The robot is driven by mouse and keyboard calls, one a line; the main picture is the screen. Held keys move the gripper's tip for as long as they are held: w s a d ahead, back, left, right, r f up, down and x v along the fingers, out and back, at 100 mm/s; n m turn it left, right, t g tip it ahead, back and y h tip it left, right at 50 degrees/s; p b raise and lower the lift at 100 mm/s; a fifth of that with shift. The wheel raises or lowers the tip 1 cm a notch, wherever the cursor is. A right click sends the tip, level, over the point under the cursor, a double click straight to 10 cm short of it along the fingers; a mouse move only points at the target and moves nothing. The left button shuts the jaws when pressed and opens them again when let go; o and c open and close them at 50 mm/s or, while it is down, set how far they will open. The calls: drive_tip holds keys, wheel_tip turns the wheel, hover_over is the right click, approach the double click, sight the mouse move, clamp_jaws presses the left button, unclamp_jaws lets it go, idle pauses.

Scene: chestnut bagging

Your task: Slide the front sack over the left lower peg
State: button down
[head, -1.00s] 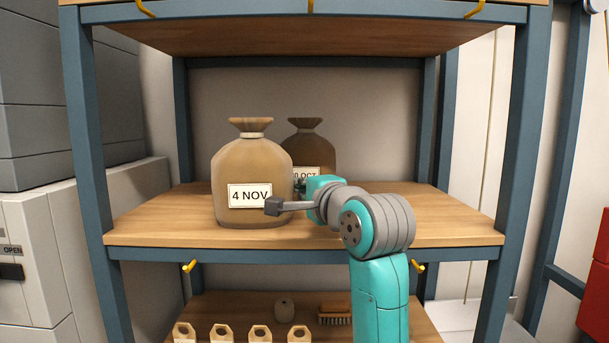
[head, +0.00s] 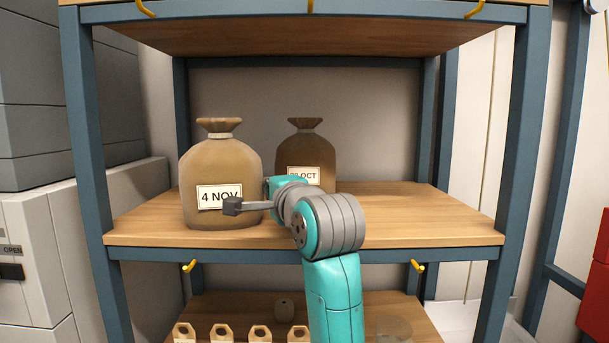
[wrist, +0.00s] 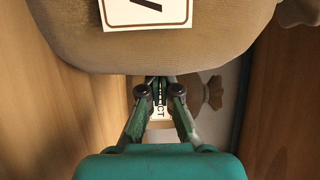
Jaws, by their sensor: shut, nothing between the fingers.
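The front sack (head: 222,165) is tan, tied at the neck and labelled "4 NOV". It stands upright on the middle shelf, left of centre. The left lower peg (head: 189,266) is a yellow hook on the shelf's front edge, below the sack and slightly left. My gripper (wrist: 159,84) is shut and empty, pointing towards the back along the sack's right side. In the wrist view the front sack (wrist: 155,45) fills the top, close beside the fingers. Contact is hard to tell. In the head view my wrist hides the fingertips.
A darker rear sack (head: 305,150), its label ending "OCT", stands behind and to the right. A right lower peg (head: 418,266) is on the same edge. The middle shelf (head: 420,220) is clear on the right. Blue posts (head: 85,150) bound the shelf.

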drive_tip(key=shift+a, duration=1.35)
drive_tip(key=shift+d, duration=1.85)
drive_tip(key=s, duration=1.4)
